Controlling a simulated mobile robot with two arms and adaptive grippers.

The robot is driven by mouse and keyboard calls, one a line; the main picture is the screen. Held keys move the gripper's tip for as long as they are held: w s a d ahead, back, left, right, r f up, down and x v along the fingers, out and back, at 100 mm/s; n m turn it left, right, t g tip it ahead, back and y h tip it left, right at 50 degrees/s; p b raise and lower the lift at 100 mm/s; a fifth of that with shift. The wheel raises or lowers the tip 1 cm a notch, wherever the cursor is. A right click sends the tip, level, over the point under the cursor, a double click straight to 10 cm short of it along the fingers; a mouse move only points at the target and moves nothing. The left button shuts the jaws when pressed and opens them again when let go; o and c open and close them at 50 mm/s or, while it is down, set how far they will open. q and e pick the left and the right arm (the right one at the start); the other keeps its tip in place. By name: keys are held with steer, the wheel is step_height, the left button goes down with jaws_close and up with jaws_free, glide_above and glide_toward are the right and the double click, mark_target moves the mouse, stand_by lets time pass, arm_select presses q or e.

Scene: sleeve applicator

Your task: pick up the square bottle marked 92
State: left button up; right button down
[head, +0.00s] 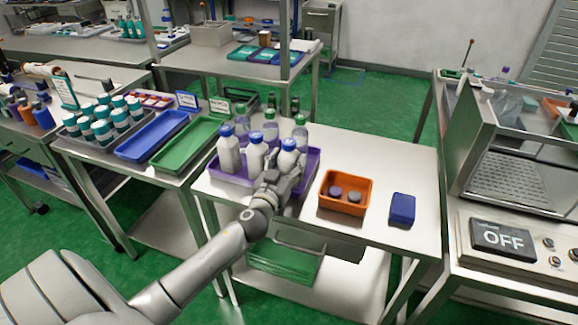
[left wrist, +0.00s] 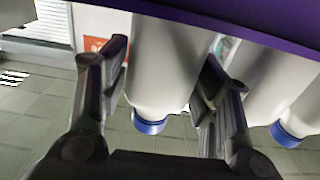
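My left gripper (head: 276,180) is at the front right of the purple tray (head: 234,178), at the rightmost of the white, blue-capped bottles (head: 288,158) in the front row. In the left wrist view this bottle (left wrist: 165,65) appears inverted between my two spread fingers (left wrist: 160,85). I see no clear squeeze on it. A second white bottle (left wrist: 283,90) is to its right there. An orange label (left wrist: 97,44) with a partly hidden figure starting like 9 shows behind the left finger; I cannot tell what bears it. My right gripper is not in view.
More bottles, some clear with green caps (head: 300,132), stand behind the white ones. An orange bin (head: 346,192) with dark round items and a blue box (head: 402,209) stand to the right. The table (head: 390,165) is bare behind them.

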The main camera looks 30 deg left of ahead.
arm_select(q)
steer(key=c, duration=0.7)
steer(key=shift+c, duration=0.3)
steer(key=shift+r, duration=0.1)
